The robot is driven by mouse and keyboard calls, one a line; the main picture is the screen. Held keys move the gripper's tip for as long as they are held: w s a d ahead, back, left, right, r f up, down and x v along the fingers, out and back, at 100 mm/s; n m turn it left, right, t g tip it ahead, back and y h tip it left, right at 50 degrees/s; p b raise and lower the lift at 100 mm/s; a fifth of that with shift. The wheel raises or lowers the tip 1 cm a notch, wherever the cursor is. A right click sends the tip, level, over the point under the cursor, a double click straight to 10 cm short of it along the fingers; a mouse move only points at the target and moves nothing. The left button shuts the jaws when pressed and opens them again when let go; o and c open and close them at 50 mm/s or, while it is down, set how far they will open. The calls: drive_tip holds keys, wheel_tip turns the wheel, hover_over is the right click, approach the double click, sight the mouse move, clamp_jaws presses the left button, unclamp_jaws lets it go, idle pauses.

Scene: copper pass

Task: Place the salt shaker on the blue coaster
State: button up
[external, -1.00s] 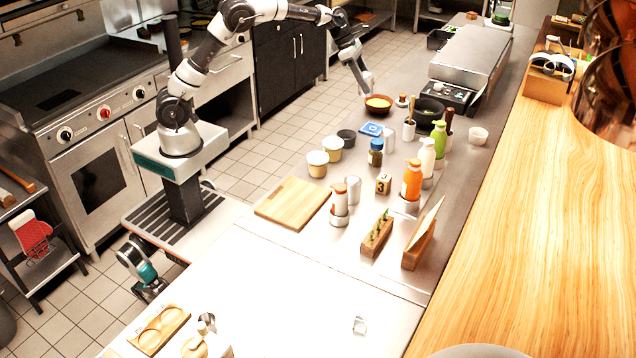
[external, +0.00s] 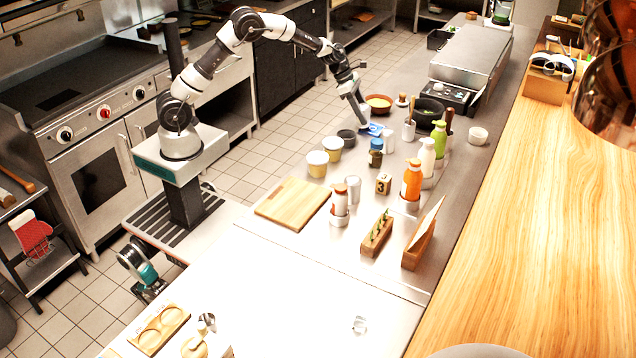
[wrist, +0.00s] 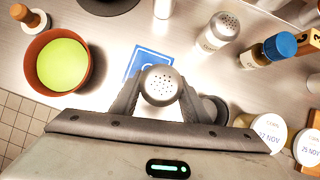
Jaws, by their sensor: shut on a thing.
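My gripper (external: 364,124) is shut on a shaker with a grey, perforated round top, the salt shaker (wrist: 160,86), seen from above between the fingers in the wrist view. The blue coaster (external: 376,129) lies on the steel counter right by my fingertips. In the wrist view the blue coaster (wrist: 150,62), with a white outline and mark, shows just beyond the shaker, which covers part of its near side. I cannot tell whether the shaker's base touches it. The shaker's body is mostly hidden.
A second shaker (wrist: 219,31) and a blue-capped jar (wrist: 272,49) stand to the right. An orange bowl (wrist: 57,62) of yellow content is left. A dark small bowl (external: 347,138) and two tubs (external: 318,163) stand near. Squeeze bottles (external: 411,180) stand further along the counter.

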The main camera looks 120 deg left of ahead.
drive_tip(key=shift+f, duration=0.9)
drive_tip(key=o, duration=1.1)
drive_tip(key=shift+f, duration=0.15)
